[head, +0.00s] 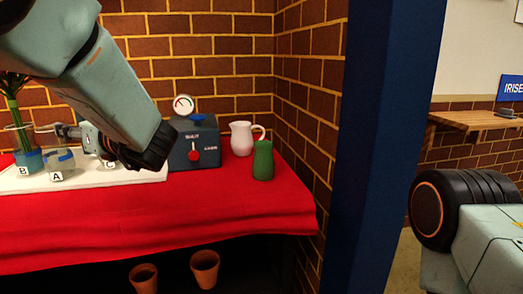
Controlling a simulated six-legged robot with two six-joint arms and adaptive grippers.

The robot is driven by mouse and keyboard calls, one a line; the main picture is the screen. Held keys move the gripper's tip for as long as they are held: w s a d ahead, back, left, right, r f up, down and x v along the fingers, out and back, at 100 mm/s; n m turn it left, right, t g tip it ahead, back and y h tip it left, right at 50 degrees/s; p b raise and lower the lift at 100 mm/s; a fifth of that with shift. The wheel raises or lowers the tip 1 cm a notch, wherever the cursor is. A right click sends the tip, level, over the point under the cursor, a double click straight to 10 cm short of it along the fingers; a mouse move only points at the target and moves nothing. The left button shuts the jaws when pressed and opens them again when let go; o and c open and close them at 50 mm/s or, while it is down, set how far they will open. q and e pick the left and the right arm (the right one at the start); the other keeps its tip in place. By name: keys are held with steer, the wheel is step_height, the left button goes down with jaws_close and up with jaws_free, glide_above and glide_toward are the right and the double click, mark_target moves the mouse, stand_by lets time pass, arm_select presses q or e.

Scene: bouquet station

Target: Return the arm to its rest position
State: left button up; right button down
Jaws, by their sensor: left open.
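My left arm comes in from the upper left and bends back at a black joint above the table. My left gripper (66,132) is open over the white board (130,177), close to the glass jars. Jar B (27,163) holds green stems at the left edge. Jar A (58,165) stands in front of the gripper, and I cannot tell if they touch. A jar or label marked C (110,164) is mostly hidden behind my arm. Only a link of my right arm shows at the right; its gripper is out of view.
A dark blue machine (195,143) with a red knob and gauge stands right of my left arm. A white pitcher (241,139) and green vase (263,161) stand on the red-clothed table (200,215). Clay pots (205,268) sit below. A blue post (375,150) is at right.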

arm_select(q)
steer(key=w+d+f+m+t+h, duration=0.1)
steer(key=d+f+m+t+h, duration=0.2)
steer(key=f+m, duration=0.9)
steer(key=w+d+f+m+t+h, duration=0.1)
steer(key=d+f+m+h, duration=0.35)
steer(key=m, duration=1.45)
steer(key=s+d+f+m+g+h, duration=0.1)
steer(key=s+f+m+g+h, duration=0.15)
steer(key=s+f+m, duration=0.65)
steer(key=s+d+f+m+g+h, duration=0.1)
steer(key=s+f+m+g+h, duration=0.2)
steer(key=f, duration=0.9)
steer(key=s+d+f+m+g+h, duration=0.1)
steer(key=s+f+m+g, duration=0.3)
steer(key=s, duration=0.6)
steer(key=s+d+f+n+g+h, duration=0.1)
steer(key=s+f, duration=0.5)
steer(key=s, duration=0.5)
steer(key=s+d+f+m+g+h, duration=0.1)
steer(key=s+d+f+m+g, duration=0.3)
steer(key=s, duration=0.6)
step_height(320, 180, up, 12)
steer(key=a+n+t+p, duration=0.1)
steer(key=a+n+p, duration=0.1)
steer(key=p, duration=1)
steer(key=shift+w+a+t+p, duration=0.25)
steer(key=shift+w+t+p, duration=0.1)
steer(key=shift+w, duration=0.1)
